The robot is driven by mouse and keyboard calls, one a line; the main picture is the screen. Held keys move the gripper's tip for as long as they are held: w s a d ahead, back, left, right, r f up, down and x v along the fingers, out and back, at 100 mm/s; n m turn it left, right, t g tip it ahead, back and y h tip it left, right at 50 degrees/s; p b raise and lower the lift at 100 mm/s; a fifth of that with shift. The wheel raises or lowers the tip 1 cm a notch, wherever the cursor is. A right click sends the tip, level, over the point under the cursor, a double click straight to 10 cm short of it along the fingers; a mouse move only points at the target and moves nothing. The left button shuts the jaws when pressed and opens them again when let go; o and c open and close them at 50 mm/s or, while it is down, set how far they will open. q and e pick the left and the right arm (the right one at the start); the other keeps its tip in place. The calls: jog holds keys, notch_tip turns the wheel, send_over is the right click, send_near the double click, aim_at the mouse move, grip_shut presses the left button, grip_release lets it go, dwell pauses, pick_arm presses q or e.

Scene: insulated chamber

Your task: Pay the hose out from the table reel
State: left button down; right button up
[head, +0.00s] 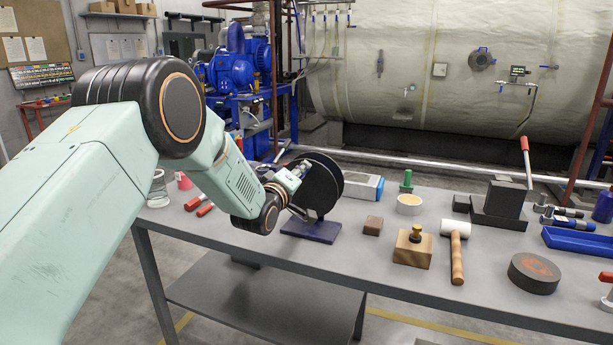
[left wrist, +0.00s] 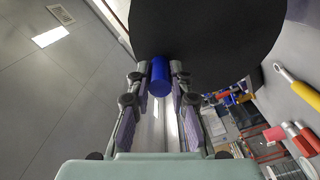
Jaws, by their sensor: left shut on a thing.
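The table reel (head: 324,182) is a black disc standing upright on a dark blue base (head: 312,230) near the table's front left. My left gripper (head: 297,199) reaches in from the left and meets the reel's near face. In the left wrist view the black disc (left wrist: 208,38) fills the top. A blue cylindrical handle (left wrist: 160,80) stands out from it between the fingertips of my left gripper (left wrist: 159,72), which is shut on it. I cannot make out the hose or its free end. My right gripper is not in view.
The grey table (head: 328,259) also carries a brown block (head: 373,226), a wooden block with a brass knob (head: 413,250), a mallet (head: 457,254), a black round puck (head: 534,273) and a blue tray (head: 577,242). The table's front edge is close to the reel base.

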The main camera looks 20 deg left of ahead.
pick_arm(q)
jog(key=shift+w+a+f+n+b, duration=0.1)
jog(key=shift+a+f+n+b, duration=0.2)
jog(key=shift+a+n, duration=0.8)
jog(key=shift+a+f+n+b, duration=0.25)
jog(key=shift+a+n+b, duration=0.15)
jog(key=shift+n, duration=1.35)
jog(key=shift+w+a+f+n+b, duration=0.1)
jog(key=shift+a+f+n+b, duration=0.4)
jog(key=shift+n, duration=0.95)
jog(key=shift+a+r, duration=0.15)
jog(key=shift+r, duration=0.05)
jog(key=shift+s, duration=0.1)
jog(key=c, duration=1.2)
grip_release()
jog(key=shift+f, duration=0.1)
send_near(291, 170)
jog(key=s, duration=0.6)
jog(key=shift+f, duration=0.2)
